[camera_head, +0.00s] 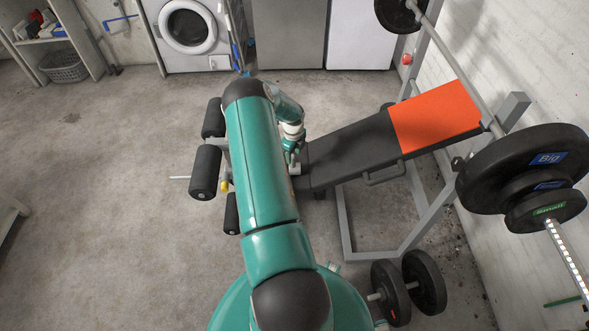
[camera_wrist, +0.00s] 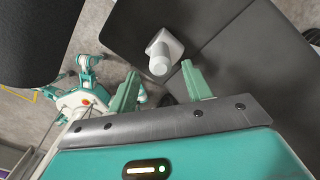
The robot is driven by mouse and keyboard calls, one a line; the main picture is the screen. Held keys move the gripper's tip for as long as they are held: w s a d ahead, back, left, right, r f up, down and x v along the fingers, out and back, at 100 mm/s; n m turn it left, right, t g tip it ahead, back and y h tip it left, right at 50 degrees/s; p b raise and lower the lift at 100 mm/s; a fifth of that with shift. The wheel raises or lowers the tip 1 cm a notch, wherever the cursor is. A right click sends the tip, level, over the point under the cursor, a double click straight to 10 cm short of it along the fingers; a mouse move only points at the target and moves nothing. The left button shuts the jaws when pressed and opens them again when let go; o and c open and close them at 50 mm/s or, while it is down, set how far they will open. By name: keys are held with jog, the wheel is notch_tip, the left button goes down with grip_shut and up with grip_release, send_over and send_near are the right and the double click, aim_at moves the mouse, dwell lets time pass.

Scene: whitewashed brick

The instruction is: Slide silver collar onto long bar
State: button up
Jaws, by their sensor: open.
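A pale silver-grey piece, which looks like the silver collar (camera_wrist: 163,52), lies on the dark bench pad in the wrist view. It has a squarish body and a round stub. My gripper (camera_wrist: 163,90) is open with its fingers apart, and the collar is just beyond the fingertips, not between them. In the head view my gripper (camera_head: 292,152) is low over the near end of the bench, and I cannot make out the collar clearly there. The long bar (camera_head: 460,63) rests across the rack at the right, and its near sleeve (camera_head: 569,258) sticks out past the plates.
The weight bench (camera_head: 345,150) has an orange pad (camera_head: 433,116) and grey legs. Black plates (camera_head: 525,168) load the bar's near end. A dumbbell (camera_head: 408,286) stands on the floor by the frame. A white brick wall is close at the right. The left floor is clear.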

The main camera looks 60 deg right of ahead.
aim_at(293, 161)
notch_tip(293, 161, down, 5)
jog(key=shift+w+d+f, duration=0.1)
jog(key=shift+d+f, duration=0.05)
grip_shut()
dwell(0.4)
